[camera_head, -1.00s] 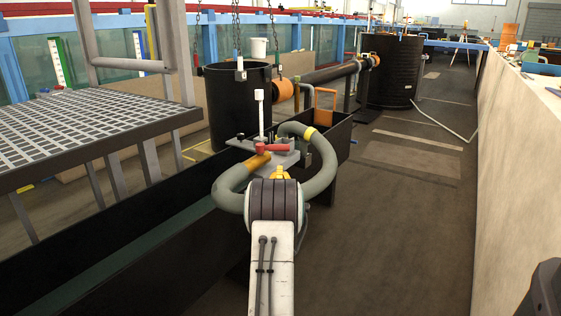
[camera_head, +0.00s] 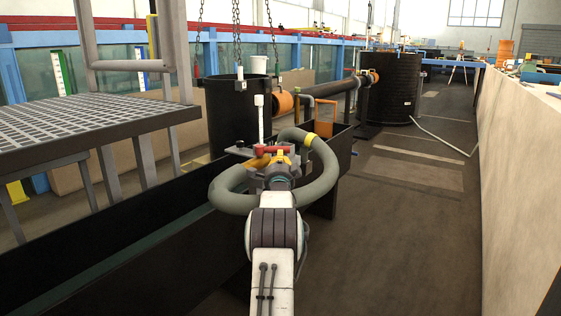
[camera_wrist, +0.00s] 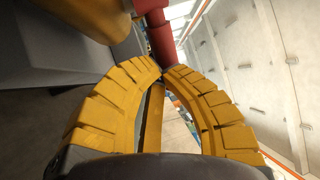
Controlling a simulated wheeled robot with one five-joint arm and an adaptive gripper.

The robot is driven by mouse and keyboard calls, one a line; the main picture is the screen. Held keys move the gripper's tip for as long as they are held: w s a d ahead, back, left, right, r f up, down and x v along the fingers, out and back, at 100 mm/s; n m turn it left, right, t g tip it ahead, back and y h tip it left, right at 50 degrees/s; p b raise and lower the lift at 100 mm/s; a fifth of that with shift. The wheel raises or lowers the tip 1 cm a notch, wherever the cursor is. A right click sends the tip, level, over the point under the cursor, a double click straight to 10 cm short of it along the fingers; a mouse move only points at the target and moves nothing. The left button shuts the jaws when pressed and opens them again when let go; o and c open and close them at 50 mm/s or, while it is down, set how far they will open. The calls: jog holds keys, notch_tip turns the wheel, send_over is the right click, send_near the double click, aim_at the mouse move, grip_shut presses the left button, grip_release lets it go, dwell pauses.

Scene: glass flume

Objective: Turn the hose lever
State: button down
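The red lever (camera_head: 272,149) sits by the hose fitting on the black trough, in front of a white upright handle (camera_head: 260,120). A thick grey hose (camera_head: 328,172) with a yellow band loops around the fitting. My gripper (camera_head: 281,157) is at the lever, its yellow fingers partly covering the fitting. In the wrist view, the fingertips of my gripper (camera_wrist: 162,72) come together just below the red lever (camera_wrist: 157,32). I cannot tell whether they touch it. A narrow yellow bar shows between the fingers. An orange-yellow part (camera_wrist: 95,15) is at upper left.
The black trough (camera_head: 110,262) runs along the left under a grating platform (camera_head: 75,120). A black tank (camera_head: 238,108) on chains stands behind the fitting. A pale wall (camera_head: 515,180) bounds the right. The floor (camera_head: 405,225) between trough and wall is clear.

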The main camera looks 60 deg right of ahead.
jog(key=shift+w+d, duration=0.15)
jog(key=shift+d, duration=0.15)
dwell(0.4)
jog(key=shift+x, duration=0.85)
jog(key=shift+a+f, duration=0.1)
jog(key=shift+a, duration=0.05)
jog(key=v, duration=1.2)
